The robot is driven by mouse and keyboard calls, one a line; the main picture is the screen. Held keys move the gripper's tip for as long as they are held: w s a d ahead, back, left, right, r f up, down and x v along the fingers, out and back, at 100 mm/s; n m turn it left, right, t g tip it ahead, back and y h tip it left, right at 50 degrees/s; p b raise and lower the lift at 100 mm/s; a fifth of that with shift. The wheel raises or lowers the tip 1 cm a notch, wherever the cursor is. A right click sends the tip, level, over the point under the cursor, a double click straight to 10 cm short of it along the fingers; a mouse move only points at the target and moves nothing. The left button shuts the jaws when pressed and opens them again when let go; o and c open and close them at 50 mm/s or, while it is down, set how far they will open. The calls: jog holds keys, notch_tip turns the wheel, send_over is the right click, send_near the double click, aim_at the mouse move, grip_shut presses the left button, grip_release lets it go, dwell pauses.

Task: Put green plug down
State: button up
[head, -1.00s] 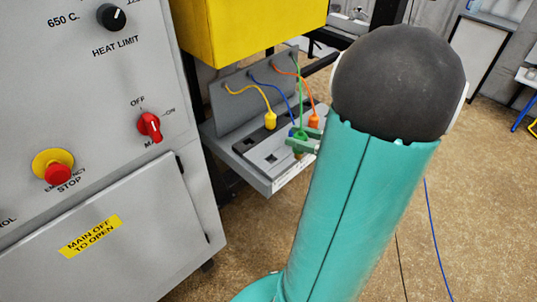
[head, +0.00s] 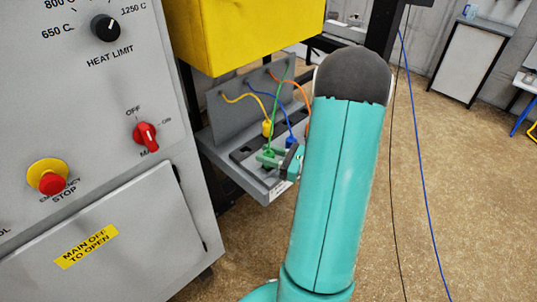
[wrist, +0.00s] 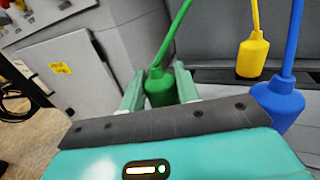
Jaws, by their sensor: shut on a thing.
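The green plug (wrist: 159,90) is between the two pale green fingers of my gripper (wrist: 158,82) in the wrist view, with its green cable rising from the top. In the head view the green plug (head: 268,154) shows at the front part of the grey socket shelf, partly covered by my gripper (head: 272,160). My gripper is shut on it. Whether the plug's underside touches the shelf is hidden.
The grey shelf (head: 222,157) has dark sockets. A yellow plug (head: 267,128) and a blue plug (head: 291,142) stand behind the green one. An orange cable (head: 304,92) runs behind my arm. A yellow box (head: 250,35) overhangs, and the furnace cabinet (head: 120,210) stands left.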

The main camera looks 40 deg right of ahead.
jog(key=shift+f, duration=0.4)
jog(key=o, duration=1)
jog(key=shift+c, duration=0.2)
